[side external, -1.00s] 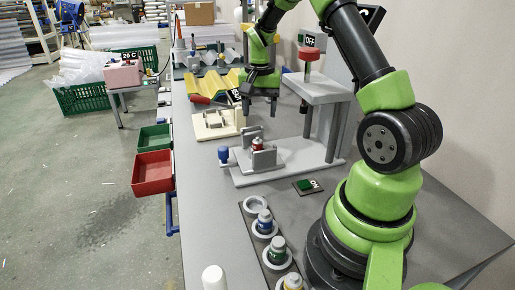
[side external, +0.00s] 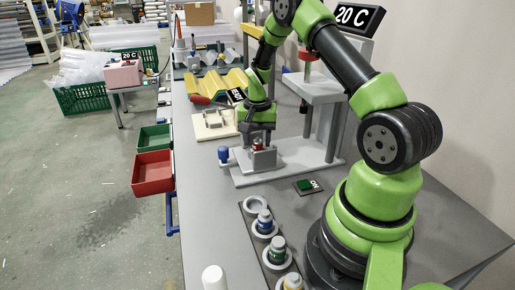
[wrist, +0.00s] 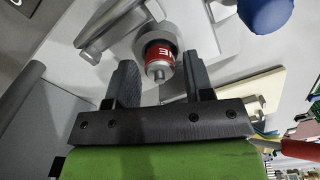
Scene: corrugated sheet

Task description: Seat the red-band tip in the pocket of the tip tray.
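My gripper (side external: 260,138) is low over the vise, pointing down at the tip. In the wrist view its two fingers (wrist: 160,82) are apart, with the tip's end showing in the gap; contact is not visible. The tip tray (side external: 249,223) is a dark strip nearer the camera. Its far pocket (side external: 246,205) is empty; blue-, green- and yellow-band tips sit in the others.
The grey press (side external: 318,90) stands right of the vise. A blue knob (side external: 224,154) sticks out at the vise's left. An ON plate (side external: 308,186) lies between press and tray. A white cylinder (side external: 214,278) stands in front.

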